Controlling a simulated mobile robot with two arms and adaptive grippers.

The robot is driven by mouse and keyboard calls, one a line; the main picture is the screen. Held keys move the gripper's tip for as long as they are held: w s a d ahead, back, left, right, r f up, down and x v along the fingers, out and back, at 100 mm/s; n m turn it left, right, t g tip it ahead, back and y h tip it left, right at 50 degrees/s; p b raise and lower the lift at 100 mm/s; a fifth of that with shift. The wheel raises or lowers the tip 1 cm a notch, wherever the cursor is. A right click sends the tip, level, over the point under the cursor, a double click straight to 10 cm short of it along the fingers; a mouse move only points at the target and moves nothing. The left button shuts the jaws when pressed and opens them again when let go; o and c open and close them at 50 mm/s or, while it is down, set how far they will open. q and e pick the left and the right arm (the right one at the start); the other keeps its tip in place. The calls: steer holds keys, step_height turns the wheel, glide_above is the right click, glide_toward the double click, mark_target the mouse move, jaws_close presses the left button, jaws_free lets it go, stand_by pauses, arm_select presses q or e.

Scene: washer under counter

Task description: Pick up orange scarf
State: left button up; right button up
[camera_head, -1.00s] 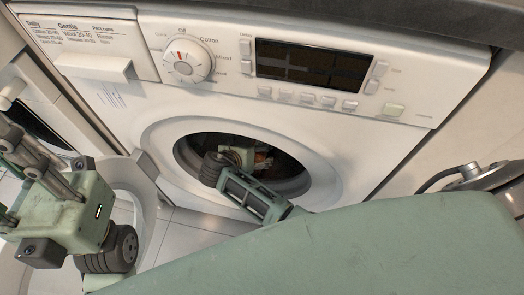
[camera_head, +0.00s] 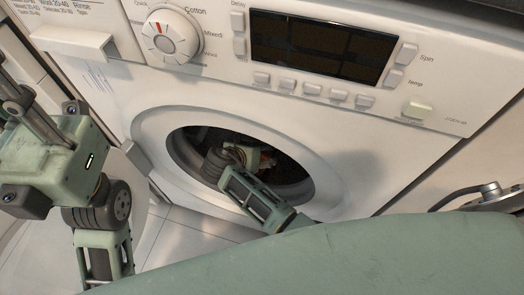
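The washer front (camera_head: 375,150) is white. Its control panel has a round dial (camera_head: 171,36), a dark display (camera_head: 322,47) and several buttons. A detergent drawer handle (camera_head: 72,42) juts out at upper left. Pale floor tiles (camera_head: 190,236) show below.

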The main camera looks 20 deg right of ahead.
steer(key=c, duration=0.8)
